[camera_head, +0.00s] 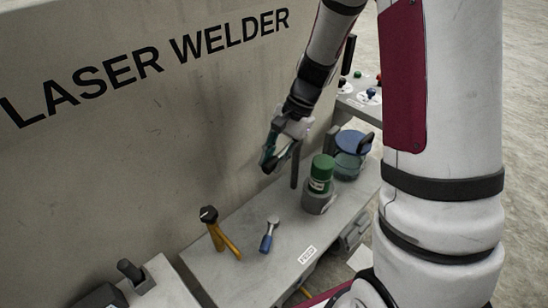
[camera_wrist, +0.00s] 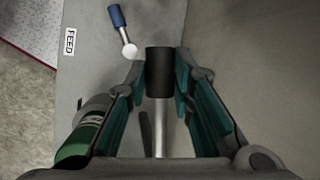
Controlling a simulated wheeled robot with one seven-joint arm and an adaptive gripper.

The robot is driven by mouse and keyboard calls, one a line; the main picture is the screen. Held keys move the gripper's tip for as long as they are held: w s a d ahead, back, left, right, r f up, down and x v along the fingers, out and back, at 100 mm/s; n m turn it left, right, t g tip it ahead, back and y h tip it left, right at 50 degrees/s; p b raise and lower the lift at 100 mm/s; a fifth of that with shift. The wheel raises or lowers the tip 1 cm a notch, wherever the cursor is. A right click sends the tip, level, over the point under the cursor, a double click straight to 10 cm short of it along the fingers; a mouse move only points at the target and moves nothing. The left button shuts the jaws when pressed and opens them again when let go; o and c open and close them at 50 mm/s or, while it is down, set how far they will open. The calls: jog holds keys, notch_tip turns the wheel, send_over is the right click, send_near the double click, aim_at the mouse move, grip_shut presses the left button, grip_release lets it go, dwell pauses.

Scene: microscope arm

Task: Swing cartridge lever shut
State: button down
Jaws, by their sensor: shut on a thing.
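My gripper (camera_head: 268,162) is low over the grey bench beside the laser welder. In the wrist view its green-padded fingers (camera_wrist: 160,82) are on both sides of a black cylindrical grip (camera_wrist: 160,75) on a pale rod, which I take to be the cartridge lever; they are shut on it. A green cartridge-like canister (camera_head: 321,172) stands in a grey holder to the right of my gripper; it also shows at lower left in the wrist view (camera_wrist: 78,150).
The welder's wall (camera_head: 120,130) rises close behind my gripper. On the bench are a blue-handled lever (camera_head: 267,242), a yellow-handled tool (camera_head: 226,240), a FEED label (camera_head: 307,254) and a blue-lidded jar (camera_head: 351,142). The bench's front middle is mostly clear.

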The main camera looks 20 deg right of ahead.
jog(key=shift+s+d, duration=0.1)
jog(key=s+d+n+g+h, duration=0.1)
jog(key=d+n, duration=0.3)
jog(key=s+d+n+g+h+p, duration=0.1)
jog(key=s+d+n+g, duration=0.1)
jog(key=d+n, duration=0.2)
jog(key=s+d+n+g+h, duration=0.1)
jog(key=d+n+h, duration=0.1)
jog(key=d+n, duration=0.3)
jog(key=shift+s+n+p, duration=0.25)
jog(key=shift+n+p, duration=0.1)
jog(key=shift+n, duration=0.25)
jog(key=shift+w+d+n+h, duration=0.2)
jog(key=shift+d+n, duration=0.25)
jog(key=shift+w+d+n+h, duration=0.15)
jog(key=shift+d+n+h, duration=0.05)
jog(key=shift+d+n, duration=0.25)
jog(key=shift+r, duration=0.1)
jog(key=c, duration=1.4)
grip_release()
